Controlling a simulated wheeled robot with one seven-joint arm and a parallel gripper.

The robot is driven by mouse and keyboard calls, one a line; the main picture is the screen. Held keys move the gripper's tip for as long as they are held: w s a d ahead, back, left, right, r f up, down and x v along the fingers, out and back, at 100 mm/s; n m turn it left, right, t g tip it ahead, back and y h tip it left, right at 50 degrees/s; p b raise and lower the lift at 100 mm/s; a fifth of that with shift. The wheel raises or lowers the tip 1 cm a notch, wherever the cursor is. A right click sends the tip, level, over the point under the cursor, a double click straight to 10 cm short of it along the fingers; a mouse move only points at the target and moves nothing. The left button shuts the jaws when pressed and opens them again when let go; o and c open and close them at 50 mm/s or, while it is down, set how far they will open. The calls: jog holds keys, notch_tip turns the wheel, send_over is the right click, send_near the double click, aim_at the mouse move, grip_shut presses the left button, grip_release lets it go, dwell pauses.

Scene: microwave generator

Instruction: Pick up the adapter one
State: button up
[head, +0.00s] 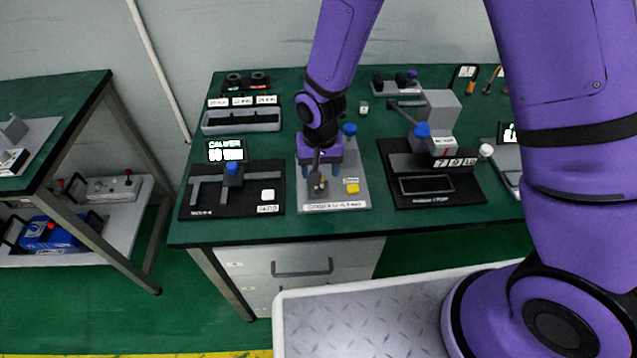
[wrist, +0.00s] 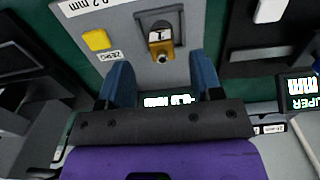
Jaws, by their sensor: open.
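The adapter one, a small brass piece with a white label reading "1" (wrist: 161,36), sits in a dark holder on a grey plate (wrist: 205,20) in the wrist view. In the head view the adapter (head: 318,184) is small and dark on the same plate, partly hidden by my gripper. My gripper (wrist: 161,66) is open, its two blue fingers on either side of the adapter's near end, with nothing held. In the head view my gripper (head: 320,170) hangs over the plate. Whether the fingers touch the adapter cannot be told.
A yellow button (head: 352,188) lies right of the adapter on the plate. A caliper fixture (head: 215,195) stands left and a black fixture with a grey block (head: 430,180) right. A blue knob (head: 349,129) stands behind. A grey tray (head: 240,121) lies back left.

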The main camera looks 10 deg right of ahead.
jog(key=shift+a+f, duration=0.15)
jog(key=shift+f, duration=2.35)
jog(key=c, duration=1.1)
jog(key=shift+r, duration=0.15)
